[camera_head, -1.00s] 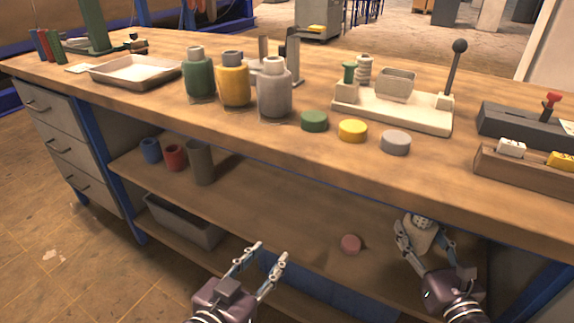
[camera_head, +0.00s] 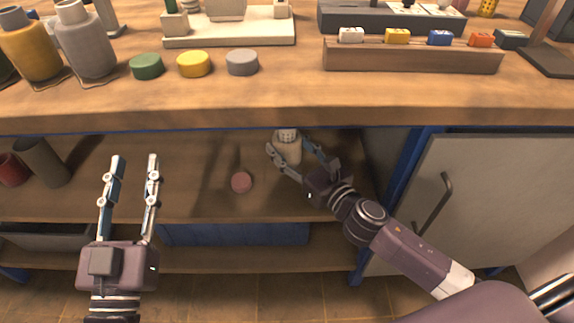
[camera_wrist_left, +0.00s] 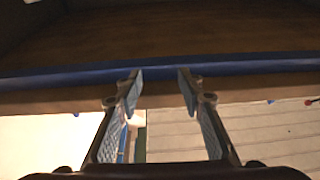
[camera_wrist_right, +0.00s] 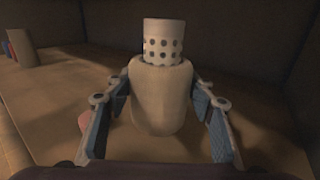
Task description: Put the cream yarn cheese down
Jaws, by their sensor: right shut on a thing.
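The cream yarn cheese (camera_head: 289,150) is in the shelf space under the bench top, upright on its perforated tube. In the right wrist view the cream yarn cheese (camera_wrist_right: 160,98) stands between the fingers, with the dotted tube end on top. My right gripper (camera_head: 291,150) is shut on it; whether its base touches the shelf is not clear. My left gripper (camera_head: 134,160) is open and empty in front of the shelf. The left wrist view shows its fingers (camera_wrist_left: 160,75) apart with nothing between them.
A pink disc (camera_head: 241,182) lies on the shelf (camera_head: 205,165) left of my right gripper. Red and grey cups (camera_head: 42,163) stand further left. The bench top edge overhangs the shelf. A cabinet door (camera_head: 480,210) is at right. Grey and yellow yarn cheeses (camera_head: 88,42) stand on top.

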